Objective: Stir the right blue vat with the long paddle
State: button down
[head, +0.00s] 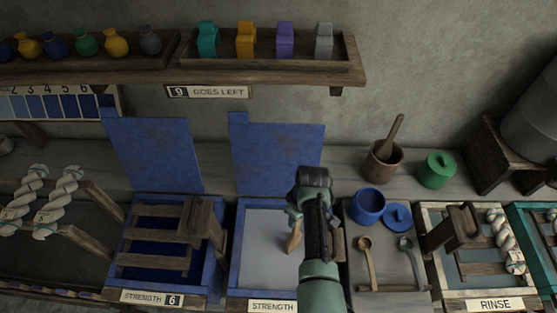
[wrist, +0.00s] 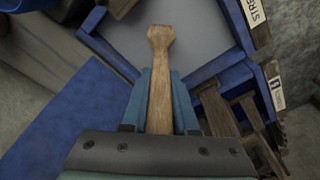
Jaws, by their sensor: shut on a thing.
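The right blue vat (head: 236,252) stands in the middle of the head view, with a flat pale grey surface inside and its blue lid (head: 275,155) raised behind it. My gripper (head: 295,213) is above this vat, shut on the long wooden paddle (head: 293,240). In the wrist view the paddle (wrist: 160,75) lies between my gripper's two fingers (wrist: 161,98), its wider end pointing over the grey surface. The vat's blue rim (wrist: 108,53) also shows there. I cannot tell whether the paddle's end touches the surface. My arm hides the vat's right side.
The left blue vat (head: 122,250) holds dark blue liquid under a wooden rack (head: 155,238). Right of my arm, a tray (head: 388,296) holds two spoons, with a blue pot (head: 367,206) behind. A rinse basin (head: 437,285) stands further right. A shelf (head: 270,76) runs above.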

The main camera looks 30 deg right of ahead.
notch_tip(320, 180, up, 12)
jog(key=p, duration=0.9)
jog(key=shift+f+p, duration=0.25)
jog(key=shift+p, duration=0.1)
jog(key=shift+r+p, duration=0.3)
jog(key=shift+r, duration=0.85)
